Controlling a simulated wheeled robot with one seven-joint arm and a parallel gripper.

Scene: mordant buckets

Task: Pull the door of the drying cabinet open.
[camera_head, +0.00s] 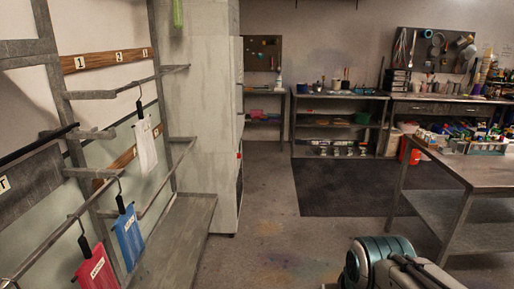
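A tall pale grey cabinet (205,110), which looks like the drying cabinet, stands left of the middle, beyond a metal rack. Its broad side faces me. Its front faces right and shows only as a narrow strip at a steep angle, with a dark panel low down and a small red spot (239,156). I cannot make out a handle or tell whether the door is shut. Part of my arm shows at the bottom right, well apart from the cabinet. My gripper's fingers are not visible.
A metal rack (178,148) with hanging coloured pieces fills the left. A steel table (475,168) stands at the right. Shelves (338,97) and a workbench (440,97) line the back wall. A dark mat (345,188) and stained open floor lie between the cabinet and table.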

